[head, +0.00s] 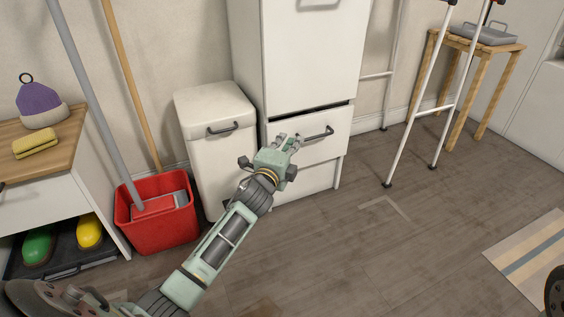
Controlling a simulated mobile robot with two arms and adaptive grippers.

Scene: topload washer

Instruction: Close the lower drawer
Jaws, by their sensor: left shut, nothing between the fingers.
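The tall white cabinet (310,60) stands against the wall at the centre. Its lower drawer (325,148) has a dark bar handle (320,133). A dark gap shows along the drawer's top edge, so it looks slightly open. My left gripper (292,141) is shut and empty. It is in front of the drawer's left part, at the handle's left end. I cannot tell whether it touches the drawer. The gripper hides part of the drawer front. My right gripper is not in view.
A white bin (216,112) and a red bucket (157,230) with mop and broom handles stand left of the cabinet. A side table (60,207) has an open shoe tray (75,268) below. A white walking frame (420,112) stands right. Floor in front is mostly clear.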

